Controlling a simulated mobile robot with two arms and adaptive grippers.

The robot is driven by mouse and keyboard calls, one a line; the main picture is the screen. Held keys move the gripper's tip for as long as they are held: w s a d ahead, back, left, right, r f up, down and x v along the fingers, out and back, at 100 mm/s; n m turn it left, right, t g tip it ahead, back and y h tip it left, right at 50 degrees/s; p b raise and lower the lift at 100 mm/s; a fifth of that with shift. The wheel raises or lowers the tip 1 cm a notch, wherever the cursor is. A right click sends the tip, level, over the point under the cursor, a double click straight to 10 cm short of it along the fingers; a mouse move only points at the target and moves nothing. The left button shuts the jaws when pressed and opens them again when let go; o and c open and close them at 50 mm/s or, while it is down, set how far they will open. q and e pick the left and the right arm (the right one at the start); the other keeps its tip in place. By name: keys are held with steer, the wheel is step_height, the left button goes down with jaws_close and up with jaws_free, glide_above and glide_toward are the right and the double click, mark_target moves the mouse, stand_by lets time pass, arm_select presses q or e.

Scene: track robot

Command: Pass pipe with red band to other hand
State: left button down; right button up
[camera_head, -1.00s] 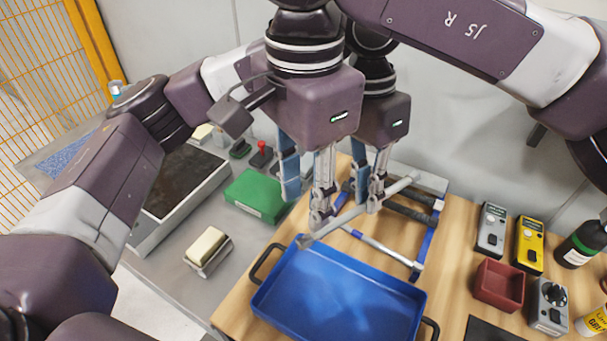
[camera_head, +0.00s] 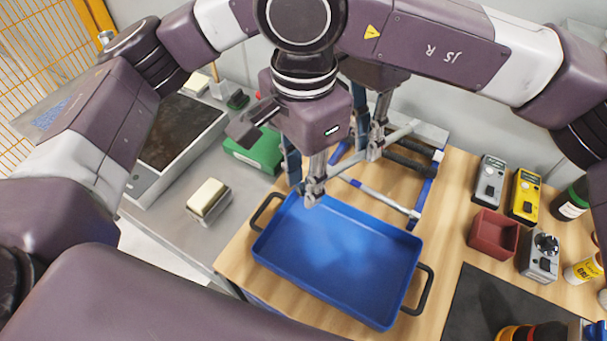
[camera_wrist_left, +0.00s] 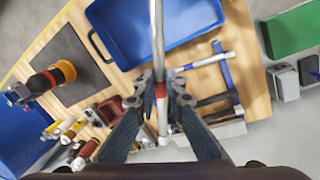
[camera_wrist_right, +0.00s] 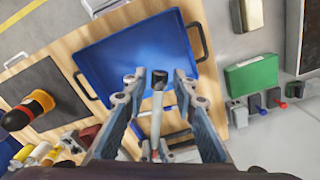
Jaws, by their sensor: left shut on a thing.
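My left gripper (camera_head: 375,150) is shut on a grey pipe (camera_head: 403,131). In the left wrist view the pipe (camera_wrist_left: 157,45) runs between the left fingertips (camera_wrist_left: 160,88), with its red band (camera_wrist_left: 161,91) right at them. My right gripper (camera_head: 313,188) is in front and to the left, above the blue tray's far edge. In the right wrist view its fingers (camera_wrist_right: 160,92) are apart, with the pipe's end (camera_wrist_right: 158,82) showing between them. I cannot tell whether they touch it. In the head view the right gripper hides that end.
A blue tray (camera_head: 385,312) sits on the wooden table below. Behind it is a blue rack (camera_head: 425,195) with other pipes. Meters, a dark red box (camera_head: 492,236) and bottles stand at right. A green box (camera_head: 258,150) lies at left.

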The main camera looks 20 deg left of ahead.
jaws_close()
arm_select(q)
steer(key=c, duration=1.9)
jaws_free()
steer(key=shift+c, duration=0.2)
